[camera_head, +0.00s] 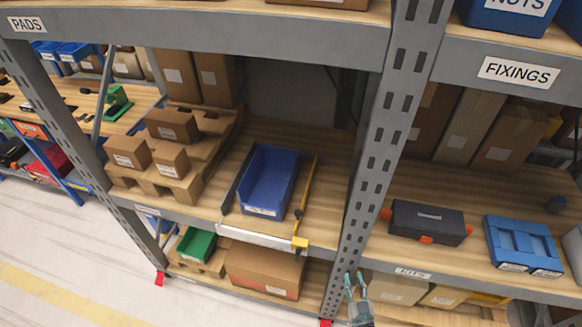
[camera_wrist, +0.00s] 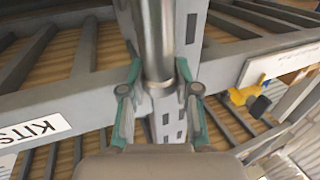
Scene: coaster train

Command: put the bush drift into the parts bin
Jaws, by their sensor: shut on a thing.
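My gripper (camera_head: 356,287) is low in front of the shelving, beside the middle upright in the head view. In the wrist view its teal fingers (camera_wrist: 158,88) are shut on a smooth grey metal cylinder, the bush drift (camera_wrist: 160,45), which points away from the palm. I cannot make out the drift in the head view. A blue open-topped bin (camera_head: 268,182), which I take for the parts bin, sits on the middle shelf of the left bay, above and left of my gripper. Its inside looks empty.
The perforated grey upright (camera_head: 372,165) stands between the bays. A yellow-ended bar (camera_head: 265,238) lies along the shelf front by the blue bin. Boxes on a pallet (camera_head: 165,160) stand to its left. The right shelf holds a black toolbox (camera_head: 428,222) and a blue case (camera_head: 522,246).

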